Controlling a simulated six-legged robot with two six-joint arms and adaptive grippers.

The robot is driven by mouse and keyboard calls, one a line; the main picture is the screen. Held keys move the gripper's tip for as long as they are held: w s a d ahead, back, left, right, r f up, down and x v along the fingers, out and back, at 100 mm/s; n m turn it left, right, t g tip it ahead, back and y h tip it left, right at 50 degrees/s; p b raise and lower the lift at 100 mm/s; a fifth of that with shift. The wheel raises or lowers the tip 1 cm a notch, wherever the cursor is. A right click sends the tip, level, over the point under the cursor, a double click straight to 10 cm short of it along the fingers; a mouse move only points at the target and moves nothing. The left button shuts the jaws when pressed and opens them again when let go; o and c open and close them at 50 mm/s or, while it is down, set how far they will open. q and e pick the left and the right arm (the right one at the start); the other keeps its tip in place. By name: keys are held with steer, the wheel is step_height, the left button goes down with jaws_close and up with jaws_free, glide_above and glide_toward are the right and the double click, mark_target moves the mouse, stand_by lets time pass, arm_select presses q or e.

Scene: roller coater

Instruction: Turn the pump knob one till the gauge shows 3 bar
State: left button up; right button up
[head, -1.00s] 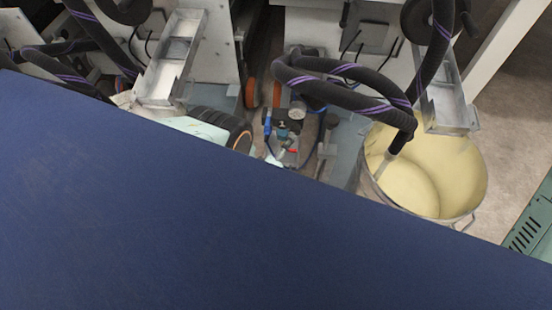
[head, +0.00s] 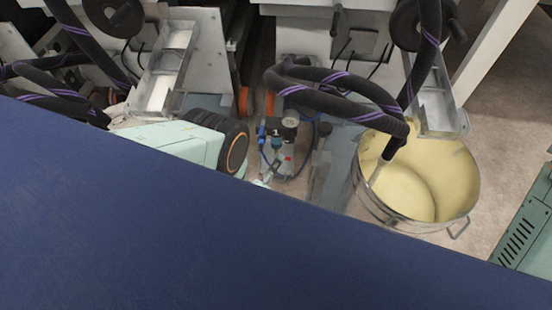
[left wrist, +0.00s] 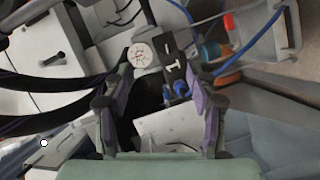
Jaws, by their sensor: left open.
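The pump unit bears a black plate marked 1 (head: 275,132), which also shows in the left wrist view (left wrist: 173,70). The white round gauge (head: 290,122) is beside it; its dial faces me in the left wrist view (left wrist: 141,54), but its reading is too small to tell. A teal round part (head: 277,144), which looks like the knob, is below the plate; it appears to show at the upper right in the left wrist view (left wrist: 210,50). My right gripper is not seen.
A thick black hose (head: 335,97) loops right of the gauge into a metal bucket (head: 450,205) of pale yellow liquid. Blue fittings (head: 262,133) and thin blue tubing are beside the plate. A large blue surface (head: 150,240) covers the near part of the head view.

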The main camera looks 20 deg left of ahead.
mark_target(289, 140)
arm_select(q)
steer(key=w+d+r+m+g+y+p, duration=0.1)
steer(key=w+d+r+m+y+p, duration=0.3)
steer(key=w+d+m, duration=0.15)
steer(key=w+a+f+m+g+b, duration=0.1)
steer(key=w+a+f+m+g+y+b, duration=0.1)
steer(key=w+a+f+m, duration=0.1)
steer(key=w+a+f+m+y+b, duration=0.1)
steer(key=w+f+m+b, duration=0.1)
steer(key=shift+a+f+m+g, duration=0.15)
steer(key=shift+m+g, duration=0.1)
steer(key=shift+g, duration=0.15)
steer(key=shift+b+x, duration=0.5)
steer(key=shift+x, duration=0.3)
steer(key=shift+c, duration=0.3)
steer(key=c, duration=1.1)
